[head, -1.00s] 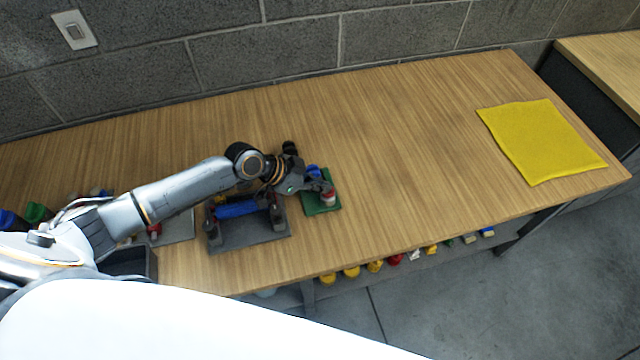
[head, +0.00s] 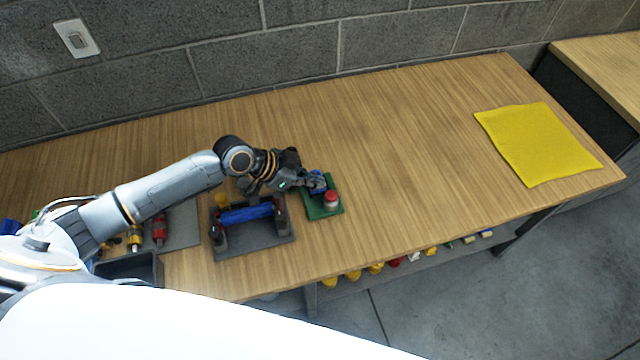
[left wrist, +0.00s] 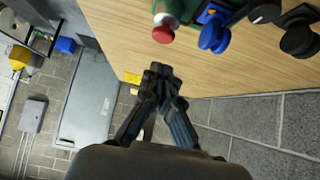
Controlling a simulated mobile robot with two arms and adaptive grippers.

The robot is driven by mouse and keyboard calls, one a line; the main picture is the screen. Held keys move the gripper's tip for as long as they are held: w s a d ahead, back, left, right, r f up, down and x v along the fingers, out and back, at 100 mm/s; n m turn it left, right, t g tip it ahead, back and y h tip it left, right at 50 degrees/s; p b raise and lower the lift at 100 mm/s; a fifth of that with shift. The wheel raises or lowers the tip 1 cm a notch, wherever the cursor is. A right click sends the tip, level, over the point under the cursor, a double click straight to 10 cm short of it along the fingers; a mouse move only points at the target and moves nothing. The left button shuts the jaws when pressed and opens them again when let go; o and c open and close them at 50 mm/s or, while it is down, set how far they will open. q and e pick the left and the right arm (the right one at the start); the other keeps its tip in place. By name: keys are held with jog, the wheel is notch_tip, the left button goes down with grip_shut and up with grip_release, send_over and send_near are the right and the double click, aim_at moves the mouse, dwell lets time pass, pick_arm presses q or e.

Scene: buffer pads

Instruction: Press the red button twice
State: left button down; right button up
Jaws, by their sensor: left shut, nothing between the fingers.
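The red button (head: 331,197) sits on a green base (head: 322,211) on the table, beside a blue button (head: 316,178). The red button also shows at the top of the left wrist view (left wrist: 163,30), with the blue button (left wrist: 213,36) to its right. My left gripper (head: 314,185) is shut and empty. In the head view its tips are left of the red button and partly cover the blue one. In the left wrist view the closed fingertips (left wrist: 160,71) are apart from the red button. My right gripper is not in view.
A grey block with a blue handle (head: 246,214) stands left of the green base. A yellow cloth (head: 540,143) lies at the right end. Black knobs (left wrist: 298,38) show beside the blue button in the left wrist view. The table's middle is clear.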

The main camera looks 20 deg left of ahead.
pick_arm(q)
jog(key=b+v, duration=0.1)
jog(key=v, duration=0.6)
jog(key=shift+d, duration=0.15)
dwell(0.7)
jog(key=shift+s, duration=0.1)
